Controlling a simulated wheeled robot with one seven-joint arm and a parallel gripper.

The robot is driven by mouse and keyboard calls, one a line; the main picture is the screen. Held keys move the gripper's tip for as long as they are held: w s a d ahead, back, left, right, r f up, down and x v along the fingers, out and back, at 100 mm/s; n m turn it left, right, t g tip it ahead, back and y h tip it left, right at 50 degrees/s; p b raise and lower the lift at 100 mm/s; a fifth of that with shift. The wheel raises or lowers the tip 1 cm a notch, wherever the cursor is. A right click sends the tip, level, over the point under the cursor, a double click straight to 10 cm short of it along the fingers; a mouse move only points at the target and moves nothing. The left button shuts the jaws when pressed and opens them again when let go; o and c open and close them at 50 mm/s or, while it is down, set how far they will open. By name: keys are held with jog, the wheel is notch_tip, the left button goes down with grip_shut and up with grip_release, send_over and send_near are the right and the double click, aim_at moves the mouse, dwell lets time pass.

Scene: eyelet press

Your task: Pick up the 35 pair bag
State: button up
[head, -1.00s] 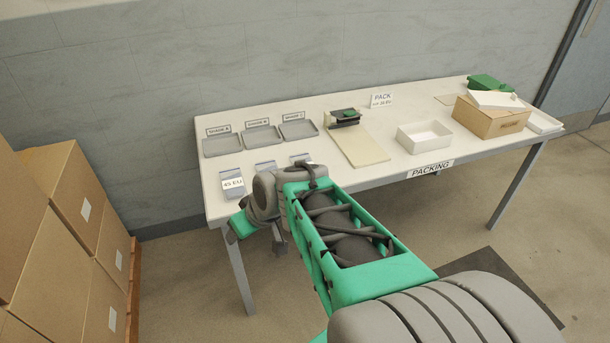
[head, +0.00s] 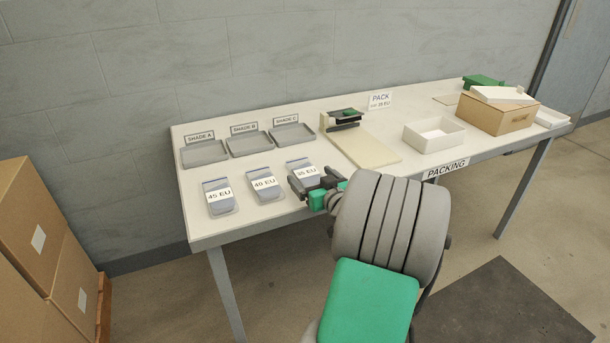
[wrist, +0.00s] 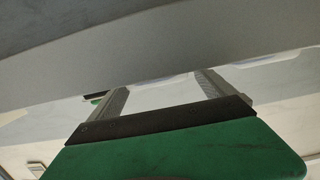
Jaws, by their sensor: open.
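The 35 pair bag (head: 304,169), a clear bag with a white label reading 35 EU, lies on the packing table at the right end of a row of three bags. My gripper (head: 300,185) is open at the front right of this bag, with its fingers low over the bag's near part. I cannot tell whether they touch it. In the wrist view the two grey fingers (wrist: 160,90) stand apart with a pale surface between them. A large grey shape hides the upper part of that view.
The 40 EU bag (head: 264,184) and 45 EU bag (head: 219,196) lie to the left. Three grey shade trays (head: 248,143) stand behind. A sealer (head: 343,120) with a pale board (head: 368,150), a white box (head: 433,134) and a carton (head: 495,115) stand to the right.

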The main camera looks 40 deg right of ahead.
aim_at(305, 173)
jog(key=x, duration=0.2)
jog(key=shift+w+d, duration=0.1)
jog(key=shift+w, duration=0.15)
jog(key=shift+c, duration=0.4)
jog(key=c, duration=1.4)
jog(key=shift+c, duration=0.5)
